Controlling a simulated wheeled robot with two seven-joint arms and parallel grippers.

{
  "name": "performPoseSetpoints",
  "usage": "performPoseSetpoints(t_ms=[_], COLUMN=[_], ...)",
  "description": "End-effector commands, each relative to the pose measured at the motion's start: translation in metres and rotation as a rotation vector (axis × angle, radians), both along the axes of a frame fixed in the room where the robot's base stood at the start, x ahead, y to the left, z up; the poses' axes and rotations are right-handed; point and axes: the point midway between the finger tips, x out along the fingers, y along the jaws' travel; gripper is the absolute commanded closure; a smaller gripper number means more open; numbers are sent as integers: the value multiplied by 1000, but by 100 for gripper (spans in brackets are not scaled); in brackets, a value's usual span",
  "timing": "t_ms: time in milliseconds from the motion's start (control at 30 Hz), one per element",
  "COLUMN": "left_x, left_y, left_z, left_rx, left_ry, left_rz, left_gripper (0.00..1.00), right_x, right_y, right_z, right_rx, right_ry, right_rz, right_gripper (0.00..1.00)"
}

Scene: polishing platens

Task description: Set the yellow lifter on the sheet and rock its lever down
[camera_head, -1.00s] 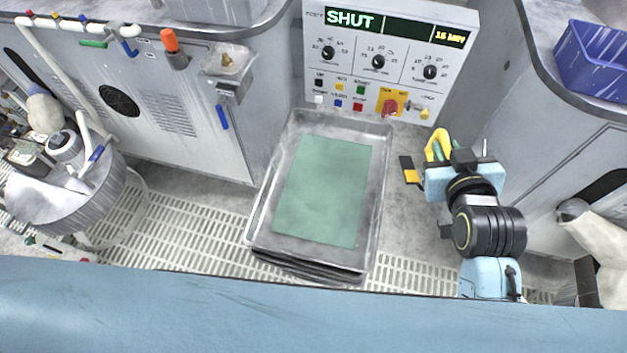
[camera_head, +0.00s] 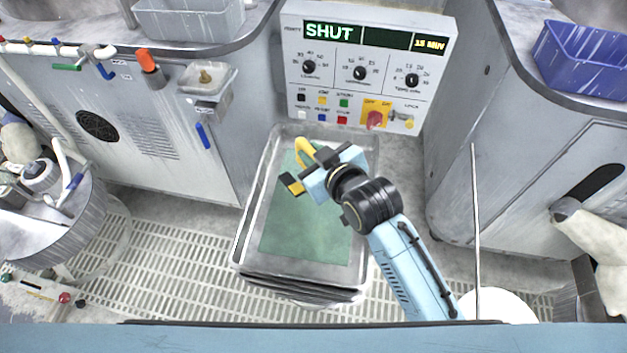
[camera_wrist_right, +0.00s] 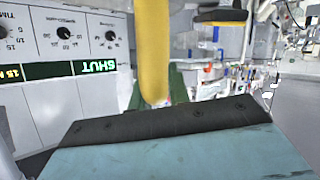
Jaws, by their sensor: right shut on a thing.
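The green sheet (camera_head: 290,233) lies flat in a grey metal tray (camera_head: 252,213) in the head view. My right gripper (camera_head: 313,170) is over the upper part of the sheet, shut on the yellow lifter (camera_head: 306,148). The lifter's yellow curved body and a dark pad with a yellow edge stick out to the left of the gripper. In the right wrist view the yellow body (camera_wrist_right: 153,50) rises in front of the gripper, with a dark-and-yellow end (camera_wrist_right: 219,16) at the top. Whether the lifter touches the sheet cannot be told. My left gripper is not in view.
A control panel (camera_head: 361,40) reading SHUT stands behind the tray. Grey cabinets flank it, with a blue bin (camera_head: 583,65) on the right one. A drum with bottles (camera_head: 68,222) stands at left. Slatted floor (camera_head: 180,258) is open left of the tray.

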Motion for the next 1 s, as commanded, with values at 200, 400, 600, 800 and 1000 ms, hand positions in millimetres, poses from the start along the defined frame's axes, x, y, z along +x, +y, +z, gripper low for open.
performPoseSetpoints(t_ms=[200, 400, 600, 800, 1000], left_x=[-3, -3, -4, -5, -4], left_y=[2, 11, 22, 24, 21], left_z=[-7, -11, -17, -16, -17], left_rx=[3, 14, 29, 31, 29], left_ry=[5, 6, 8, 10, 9], left_rz=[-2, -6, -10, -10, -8], left_gripper=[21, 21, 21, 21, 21], right_x=[1, 1, 1, 1, 0], right_y=[0, 0, 0, 0, -1], right_z=[-20, -35, -58, -57, -64], right_rx=[6, 5, 6, 6, 1], right_ry=[-11, -10, -11, -12, -2], right_rz=[-1, -2, -1, -2, -1], right_gripper=[100, 100, 100, 100, 81])
